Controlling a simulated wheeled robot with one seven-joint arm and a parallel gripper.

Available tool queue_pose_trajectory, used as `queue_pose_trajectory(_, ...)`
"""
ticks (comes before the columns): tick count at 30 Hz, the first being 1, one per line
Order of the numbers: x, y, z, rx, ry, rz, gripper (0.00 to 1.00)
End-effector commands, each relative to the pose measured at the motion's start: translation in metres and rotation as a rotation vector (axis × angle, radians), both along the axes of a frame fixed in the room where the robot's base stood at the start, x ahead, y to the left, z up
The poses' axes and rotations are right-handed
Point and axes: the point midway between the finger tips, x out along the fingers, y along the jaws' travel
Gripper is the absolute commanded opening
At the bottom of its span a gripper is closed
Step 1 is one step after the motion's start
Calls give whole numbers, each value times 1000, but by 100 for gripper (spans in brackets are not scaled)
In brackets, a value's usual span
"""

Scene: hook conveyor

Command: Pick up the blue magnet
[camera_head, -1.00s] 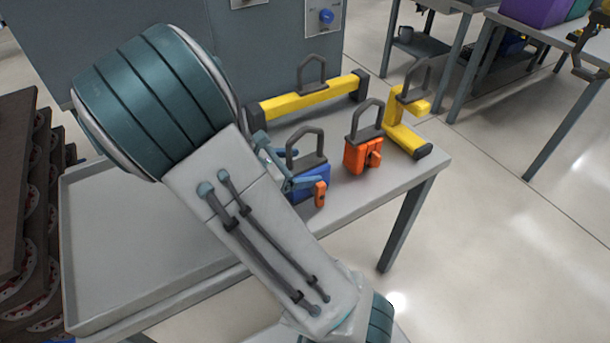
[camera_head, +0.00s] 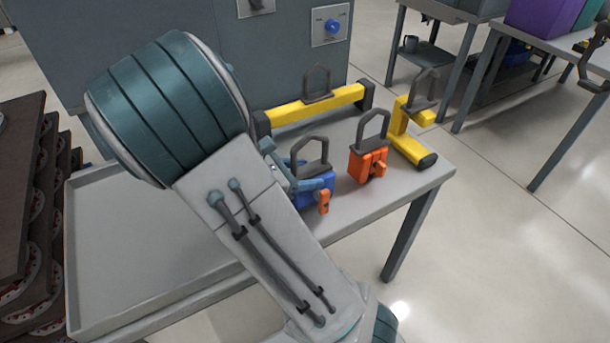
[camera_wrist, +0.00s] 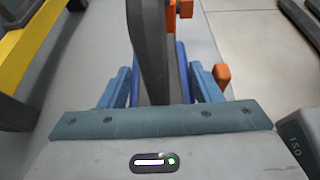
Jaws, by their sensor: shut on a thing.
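The blue magnet (camera_head: 318,195) stands on the grey table, with a dark grey loop handle on top and an orange lever at its right side. My gripper (camera_head: 308,183) is at the magnet, shut on it; my forearm hides part of it in the head view. In the wrist view, the dark handle (camera_wrist: 150,50) rises between the two blue fingers of my gripper (camera_wrist: 158,88). The magnet's blue body (camera_wrist: 183,70) shows behind the handle, with orange parts beyond. I cannot tell whether the magnet is clear of the table.
An orange magnet (camera_head: 368,165) with a handle stands just right on the table (camera_head: 110,225). A yellow bar with a handle (camera_head: 318,108) lies behind, and a yellow angled piece (camera_head: 408,140) stands at the right. The table's left part is clear. A grey cabinet (camera_head: 170,30) stands behind.

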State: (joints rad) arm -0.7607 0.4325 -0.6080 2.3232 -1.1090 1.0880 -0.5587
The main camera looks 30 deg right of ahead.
Motion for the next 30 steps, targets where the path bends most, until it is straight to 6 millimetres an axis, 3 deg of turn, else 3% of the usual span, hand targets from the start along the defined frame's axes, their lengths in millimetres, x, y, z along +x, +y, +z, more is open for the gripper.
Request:
queue_pose_trajectory(9, 0, -1, 41, -1, -5, -2, 0)
queue_pose_trajectory(30, -65, -73, 96, -2, -5, -2, 0)
